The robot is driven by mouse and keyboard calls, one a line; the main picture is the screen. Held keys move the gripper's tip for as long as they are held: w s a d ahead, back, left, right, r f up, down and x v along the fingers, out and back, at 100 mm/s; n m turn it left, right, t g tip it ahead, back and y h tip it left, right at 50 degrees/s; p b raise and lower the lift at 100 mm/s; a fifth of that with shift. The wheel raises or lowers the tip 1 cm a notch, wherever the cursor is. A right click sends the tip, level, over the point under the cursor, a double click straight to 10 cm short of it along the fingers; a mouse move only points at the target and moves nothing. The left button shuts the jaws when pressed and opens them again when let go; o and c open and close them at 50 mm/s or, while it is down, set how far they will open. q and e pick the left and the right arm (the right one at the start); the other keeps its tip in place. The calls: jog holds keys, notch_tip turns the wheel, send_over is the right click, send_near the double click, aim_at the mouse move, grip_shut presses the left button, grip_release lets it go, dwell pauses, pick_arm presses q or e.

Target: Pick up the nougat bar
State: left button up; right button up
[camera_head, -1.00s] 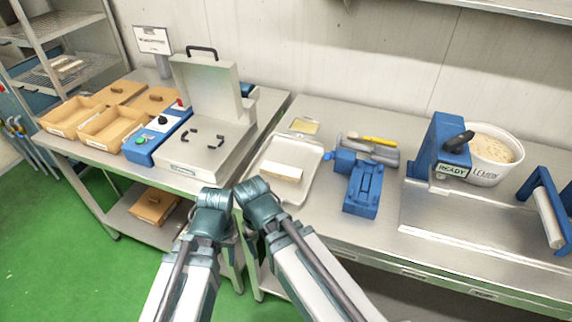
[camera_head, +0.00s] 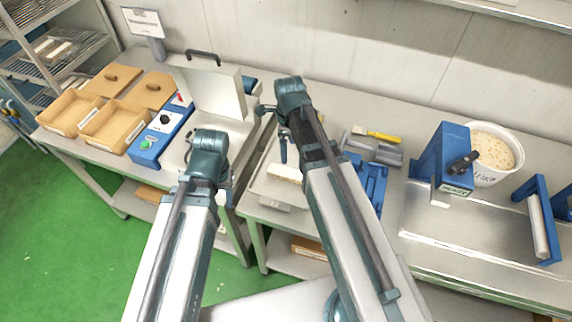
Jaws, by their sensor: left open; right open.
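The pale nougat bar (camera_head: 284,173) lies on a light tray (camera_head: 262,187) on the right-hand table; my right arm hides part of the tray. My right gripper (camera_head: 273,128) is open and empty, pointing down above the back of the tray, with one finger showing above and behind the bar. It is apart from the bar. My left gripper (camera_head: 192,152) is open in front of the flat metal plate of the blue-sided machine, left of the tray. Its fingers are partly hidden by its own wrist.
The machine's raised lid (camera_head: 215,92) stands behind my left gripper. A blue fixture (camera_head: 373,172) is right of the tray, partly behind my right arm. Further right are a blue press (camera_head: 440,155) and a white tub (camera_head: 492,152). Wooden boxes (camera_head: 115,125) stand at left.

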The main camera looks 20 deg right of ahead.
jog(key=b, duration=0.9)
send_over(288, 172)
jog(key=shift+s+f, duration=0.15)
jog(key=shift+f, duration=2.05)
jog(key=shift+s+f, duration=0.15)
jog(key=shift+f, duration=2)
jog(key=f+b, duration=0.5)
jog(key=shift+w+f, duration=0.15)
jog(key=shift+w, duration=0.15)
jog(key=shift+c, duration=0.3)
grip_shut()
